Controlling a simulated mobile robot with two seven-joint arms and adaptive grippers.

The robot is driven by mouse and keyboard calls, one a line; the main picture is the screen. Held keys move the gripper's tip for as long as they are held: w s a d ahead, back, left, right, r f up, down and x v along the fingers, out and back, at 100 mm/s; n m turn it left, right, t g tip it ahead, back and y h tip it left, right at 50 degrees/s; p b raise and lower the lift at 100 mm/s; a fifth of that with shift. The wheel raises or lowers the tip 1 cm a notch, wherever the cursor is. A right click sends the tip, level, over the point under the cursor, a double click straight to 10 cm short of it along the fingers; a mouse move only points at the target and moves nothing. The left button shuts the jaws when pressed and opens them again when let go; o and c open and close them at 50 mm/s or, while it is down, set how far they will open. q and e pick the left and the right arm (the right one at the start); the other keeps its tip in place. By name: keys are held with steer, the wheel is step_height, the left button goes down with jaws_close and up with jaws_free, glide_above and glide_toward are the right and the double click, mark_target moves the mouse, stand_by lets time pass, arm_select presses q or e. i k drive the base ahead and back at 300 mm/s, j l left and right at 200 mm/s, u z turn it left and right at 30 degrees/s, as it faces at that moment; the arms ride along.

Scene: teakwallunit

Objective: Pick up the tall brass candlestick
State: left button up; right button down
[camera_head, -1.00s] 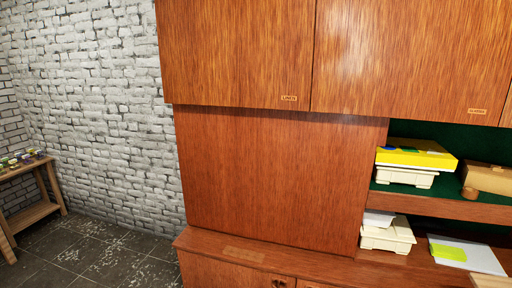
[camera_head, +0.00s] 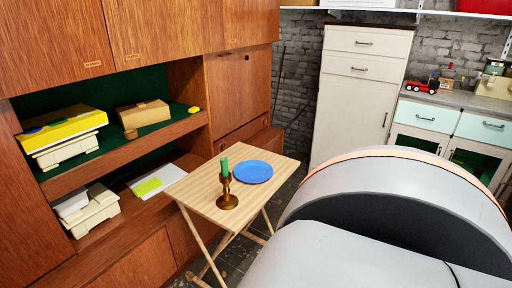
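A brass candlestick (camera_head: 227,195) with a green candle (camera_head: 224,168) in it stands upright on a small folding wooden table (camera_head: 205,193), near the table's left front part. A large grey and white rounded arm link of mine fills the lower right of the head view. Neither of my grippers shows, and nothing touches the candlestick.
A blue plate (camera_head: 253,172) lies behind and right of the candlestick. The teak wall unit (camera_head: 150,262) with shelves holding boxes (camera_head: 143,113) is close on the left. A white cabinet (camera_head: 352,95) and a counter (camera_head: 466,97) stand at the back.

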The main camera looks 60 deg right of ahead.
mark_target(226, 202)
steer(key=z, duration=1.55)
